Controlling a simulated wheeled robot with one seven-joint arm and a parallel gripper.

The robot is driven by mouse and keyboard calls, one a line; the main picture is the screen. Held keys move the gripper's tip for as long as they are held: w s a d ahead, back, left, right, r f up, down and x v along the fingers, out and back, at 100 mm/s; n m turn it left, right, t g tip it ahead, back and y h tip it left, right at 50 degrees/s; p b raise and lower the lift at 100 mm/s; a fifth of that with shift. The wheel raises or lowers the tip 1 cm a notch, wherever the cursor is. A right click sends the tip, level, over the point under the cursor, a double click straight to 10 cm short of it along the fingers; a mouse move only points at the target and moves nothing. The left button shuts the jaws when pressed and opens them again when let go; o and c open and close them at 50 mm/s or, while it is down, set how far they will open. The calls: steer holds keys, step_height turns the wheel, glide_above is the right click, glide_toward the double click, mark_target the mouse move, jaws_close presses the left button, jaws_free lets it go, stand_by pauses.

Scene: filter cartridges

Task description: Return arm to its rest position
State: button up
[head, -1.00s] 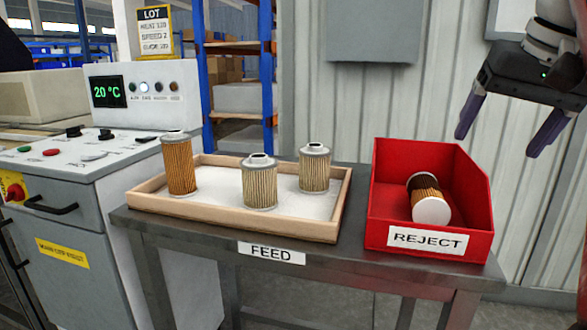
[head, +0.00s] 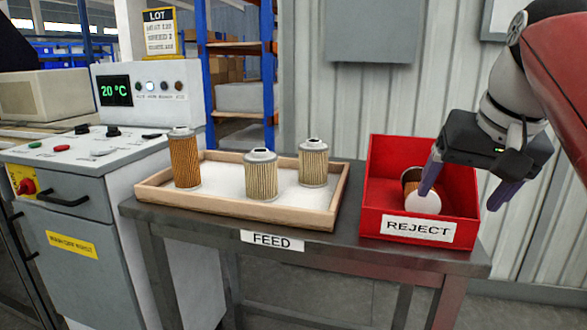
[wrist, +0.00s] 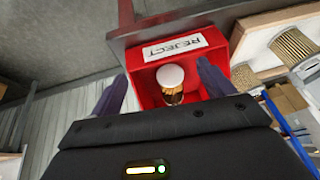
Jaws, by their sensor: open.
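My gripper (head: 458,192) is open and empty, at the right of the head view, in front of and above the red reject bin (head: 384,170). One finger overlaps the bin in the picture. A filter cartridge (head: 411,182) lies on its side in the bin, its white end cap facing me; the finger hides part of it. In the wrist view the cartridge (wrist: 171,78) shows between the two fingers, apart from them, inside the bin (wrist: 243,78).
A wooden feed tray (head: 240,213) stands left of the bin on the metal table (head: 340,245). It holds an orange cartridge (head: 185,160) and two pale ones (head: 261,177) (head: 313,165), all upright. A grey control cabinet (head: 80,210) stands at the left.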

steer(key=s+a+f+n, duration=0.1)
steer(key=s+a+f, duration=0.1)
steer(key=f, duration=0.6)
steer(key=s+a+f+n, duration=0.1)
steer(key=s+a+f, duration=0.2)
steer(key=f, duration=0.6)
steer(key=s+a+f+n, duration=0.1)
steer(key=s+f, duration=0.3)
steer(key=f, duration=0.5)
steer(key=shift+s+a+f+t, duration=0.2)
steer(key=shift+s+a+t, duration=0.15)
steer(key=shift+a, duration=0.5)
steer(key=shift+c, duration=0.3)
